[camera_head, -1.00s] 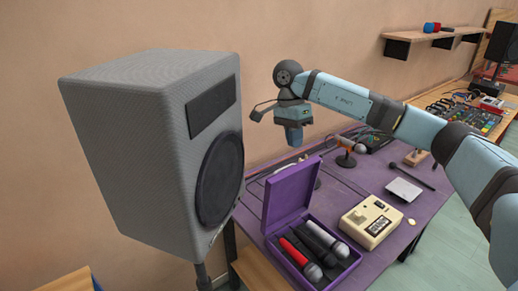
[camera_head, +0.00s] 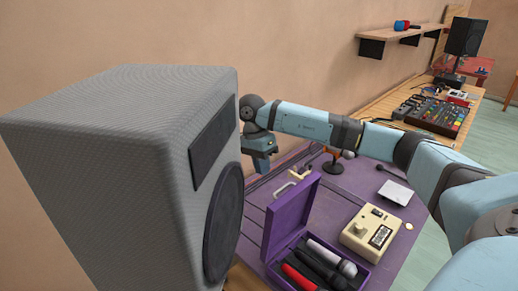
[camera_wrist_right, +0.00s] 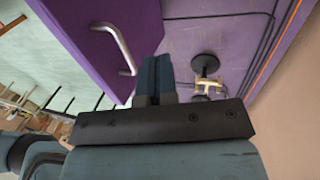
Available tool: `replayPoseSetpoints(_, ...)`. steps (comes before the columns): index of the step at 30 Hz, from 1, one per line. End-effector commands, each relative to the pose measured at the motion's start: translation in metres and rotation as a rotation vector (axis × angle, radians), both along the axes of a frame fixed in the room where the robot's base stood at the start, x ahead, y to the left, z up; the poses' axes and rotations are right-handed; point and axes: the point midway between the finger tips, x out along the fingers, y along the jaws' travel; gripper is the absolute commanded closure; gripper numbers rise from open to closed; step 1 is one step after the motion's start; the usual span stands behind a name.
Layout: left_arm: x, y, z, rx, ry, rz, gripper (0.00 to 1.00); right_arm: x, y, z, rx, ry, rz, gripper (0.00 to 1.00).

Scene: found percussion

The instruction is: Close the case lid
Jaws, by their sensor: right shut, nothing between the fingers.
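The purple case (camera_head: 312,240) stands open on the purple table, its lid (camera_head: 290,210) upright at the back. A metal handle (camera_head: 294,183) is on the lid's outer face; the lid (camera_wrist_right: 120,30) and handle (camera_wrist_right: 113,45) also show in the right wrist view. Several microphones lie inside, one red (camera_head: 298,275) and one with a silver head (camera_head: 347,269). My right gripper (camera_head: 262,165) is shut and empty, above and behind the lid, apart from it in the head view. In the right wrist view its fingers (camera_wrist_right: 156,75) point toward the table beside the lid. My left gripper is not in view.
A large grey speaker (camera_head: 100,170) stands close at the left of the case and my right gripper. A cream box (camera_head: 370,232) sits right of the case. A small microphone stand (camera_head: 333,165) and cables lie behind.

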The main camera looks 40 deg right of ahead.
Motion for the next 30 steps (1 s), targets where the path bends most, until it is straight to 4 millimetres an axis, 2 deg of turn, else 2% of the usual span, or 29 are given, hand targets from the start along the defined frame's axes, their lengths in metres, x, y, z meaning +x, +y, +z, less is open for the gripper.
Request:
replayPoseSetpoints(3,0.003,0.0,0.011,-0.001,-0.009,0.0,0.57,-0.009,-0.001,-0.018,-0.001,0.001,-0.001,1.0)
replayPoseSetpoints(7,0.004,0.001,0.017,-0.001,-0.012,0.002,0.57,-0.029,-0.003,-0.023,-0.001,0.0,-0.001,1.0)
replayPoseSetpoints(12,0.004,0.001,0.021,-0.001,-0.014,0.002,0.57,-0.041,-0.003,-0.028,0.0,-0.001,-0.001,1.0)
replayPoseSetpoints(30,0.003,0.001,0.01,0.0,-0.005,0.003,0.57,-0.041,-0.003,-0.03,0.002,-0.038,0.0,1.0)
